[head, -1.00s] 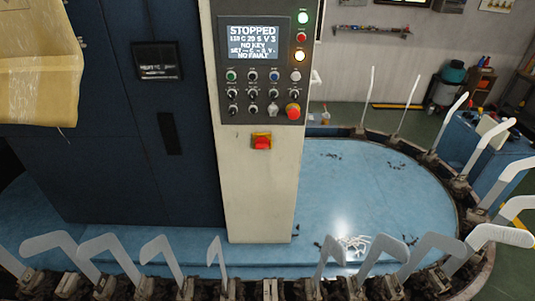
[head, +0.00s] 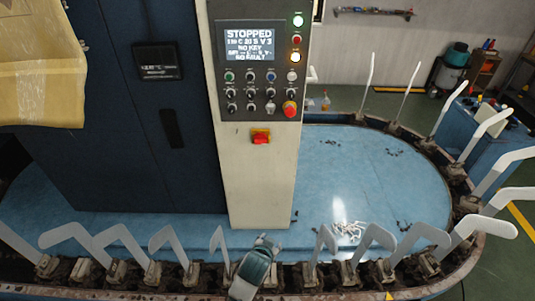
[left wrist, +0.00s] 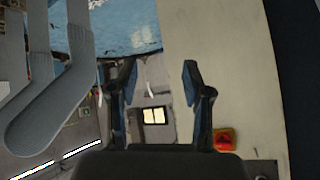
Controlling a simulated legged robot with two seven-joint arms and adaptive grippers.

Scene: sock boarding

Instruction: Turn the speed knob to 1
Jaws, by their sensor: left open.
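The control panel (head: 262,70) is on the cream column in the head view, with several small knobs and buttons in rows. Black knobs (head: 251,93) sit in its lower rows; their labels are too small to read, so I cannot tell which is the speed knob or its setting. The display (head: 250,46) reads STOPPED, with a second line that seems to end in "V 3". My left gripper (left wrist: 159,68) is open and empty in the left wrist view, beside the column. My right gripper is not in view.
A red emergency button (head: 289,109) is at the panel's lower right. A red switch on a yellow plate (head: 260,137) is below the panel and also shows in the left wrist view (left wrist: 225,139). Upright white sock boards (head: 168,245) ring the blue bed (head: 370,170).

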